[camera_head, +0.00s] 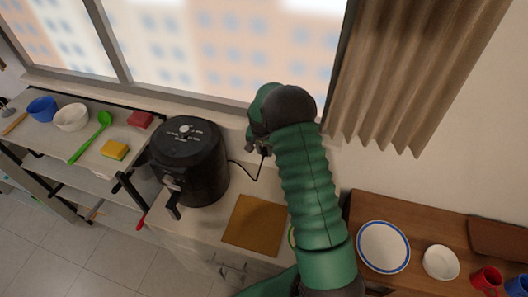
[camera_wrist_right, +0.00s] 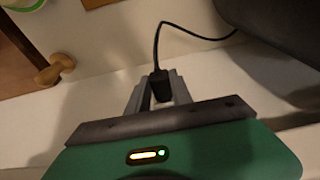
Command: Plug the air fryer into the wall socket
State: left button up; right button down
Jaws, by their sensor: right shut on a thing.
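The black air fryer (camera_head: 190,165) stands upright on the counter below the window, its handle toward the front. Its black cord (camera_head: 243,172) runs from its right side to my right gripper (camera_head: 259,147), behind the counter's middle. In the right wrist view, my right gripper (camera_wrist_right: 158,92) is shut on the black plug (camera_wrist_right: 160,84), whose cord (camera_wrist_right: 157,45) loops up and right to the dark air fryer body (camera_wrist_right: 285,25). My right forearm hides part of the wall and counter. The wall socket cannot be made out in either view. My left gripper is not in view.
A brown board (camera_head: 255,224) lies on the counter in front of the gripper. At left, a shelf holds bowls, a green spoon (camera_head: 92,137) and sponges (camera_head: 114,149). A curtain (camera_head: 420,75) hangs behind.

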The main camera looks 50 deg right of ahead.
jog(key=shift+w+d, duration=0.15)
jog(key=shift+d, duration=0.2)
jog(key=shift+r, duration=0.1)
jog(key=c, duration=1.3)
grip_release()
jog(key=shift+c, duration=0.2)
jog(key=shift+o, duration=1.4)
jog(key=shift+d, duration=0.15)
